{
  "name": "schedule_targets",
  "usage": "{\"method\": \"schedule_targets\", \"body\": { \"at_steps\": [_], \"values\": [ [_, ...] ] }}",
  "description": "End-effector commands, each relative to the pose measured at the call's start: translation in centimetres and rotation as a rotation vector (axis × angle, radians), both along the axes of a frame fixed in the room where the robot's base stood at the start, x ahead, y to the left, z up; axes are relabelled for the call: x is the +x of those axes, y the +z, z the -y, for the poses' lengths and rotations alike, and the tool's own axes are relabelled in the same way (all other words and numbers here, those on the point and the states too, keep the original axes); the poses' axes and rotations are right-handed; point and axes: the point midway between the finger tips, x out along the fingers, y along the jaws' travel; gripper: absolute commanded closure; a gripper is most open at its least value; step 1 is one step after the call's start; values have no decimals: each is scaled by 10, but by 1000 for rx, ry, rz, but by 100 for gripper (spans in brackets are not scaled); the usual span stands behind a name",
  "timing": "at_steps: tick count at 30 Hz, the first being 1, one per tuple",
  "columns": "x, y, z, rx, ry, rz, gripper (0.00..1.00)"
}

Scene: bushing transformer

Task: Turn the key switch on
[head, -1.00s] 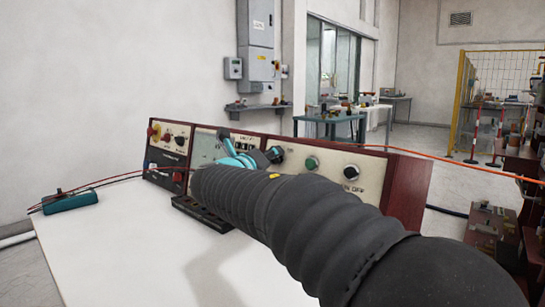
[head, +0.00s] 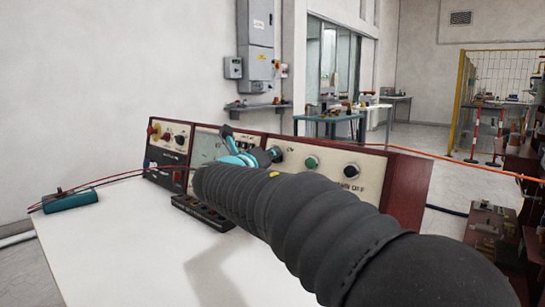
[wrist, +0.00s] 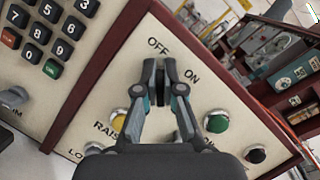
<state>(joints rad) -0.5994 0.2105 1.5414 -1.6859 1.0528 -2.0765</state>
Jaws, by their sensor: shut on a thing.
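The key switch (wrist: 161,92) is on the pale panel face below the printed OFF and ON labels, in the wrist view. Only a dark upright sliver of it shows between the fingers. My gripper (wrist: 160,72) is shut on it, one finger on each side. In the head view my gripper (head: 236,150) is at the front of the wooden-framed control panel (head: 409,195), and my own arm hides much of it. The key switch cannot be made out in the head view.
A yellow button (wrist: 118,122) and a green button (wrist: 216,122) flank my gripper. A black knob (wrist: 255,154) is at the right, and a keypad (wrist: 52,38) is at the upper left. A white table (head: 110,230) lies in front, with a teal box (head: 70,200).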

Motion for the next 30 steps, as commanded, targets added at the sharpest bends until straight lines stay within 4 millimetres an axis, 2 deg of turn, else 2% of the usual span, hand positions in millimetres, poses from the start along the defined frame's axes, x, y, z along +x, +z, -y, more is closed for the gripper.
{"method": "schedule_targets", "body": {
  "at_steps": [8,30],
  "values": [
    [0,-2,0,129,-38,100,100],
    [-3,1,3,664,-202,518,100]
  ]
}}
